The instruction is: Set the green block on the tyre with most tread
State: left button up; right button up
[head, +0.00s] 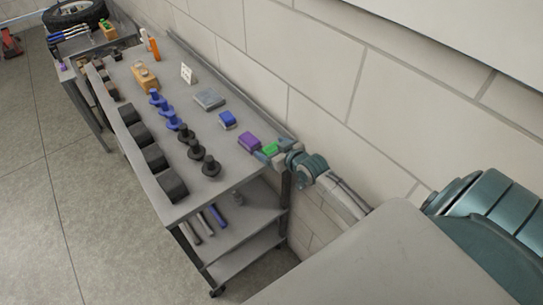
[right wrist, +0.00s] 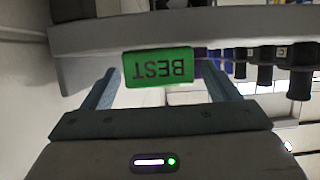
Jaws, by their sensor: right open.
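The green block (head: 270,149) lies near the wall-side right end of the grey bench top. In the right wrist view the green block (right wrist: 158,68) shows the word "BEST" upside down. My right gripper (head: 267,154) is at the block, its open fingers on either side with gaps; I cannot tell how deep the block sits between them. A large tyre (head: 76,13) lies at the far upper left. My left gripper is not in view.
A purple block (head: 249,141) lies close beside the green one, with a blue block (head: 227,119) and a grey plate (head: 209,98) farther along. Blue and black knobbed pieces (head: 196,149) line the middle. The block wall (head: 320,95) runs close behind the bench (head: 220,176).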

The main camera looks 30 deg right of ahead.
jog(key=shift+w+f, duration=0.15)
jog(key=shift+w, duration=0.2)
jog(key=shift+s, duration=0.1)
jog(key=c, duration=1.1)
